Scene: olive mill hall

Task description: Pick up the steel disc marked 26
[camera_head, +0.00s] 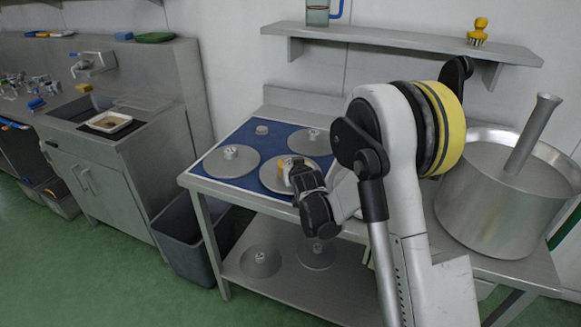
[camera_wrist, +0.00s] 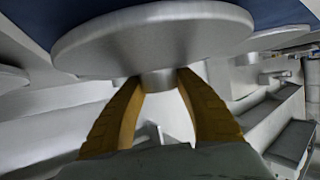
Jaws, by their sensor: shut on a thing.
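My gripper (camera_head: 288,167) is at the front of the blue mat on the steel table, over a round steel disc (camera_head: 270,178). In the wrist view its two yellow fingers (camera_wrist: 158,78) are shut on the short knob in the middle of this disc (camera_wrist: 150,38). My gripper hides part of the disc in the head view. No number can be read on it, and I cannot tell whether it touches the mat. Another steel disc (camera_head: 216,166) lies to the left on the mat, and one more (camera_head: 301,143) lies behind.
A small steel cylinder (camera_head: 262,130) stands at the mat's back. A large steel pot (camera_head: 490,205) is on the right. Two discs lie on the lower shelf (camera_head: 290,292). A grey bin (camera_head: 185,240) stands left of the table. A wall shelf (camera_head: 400,37) hangs above.

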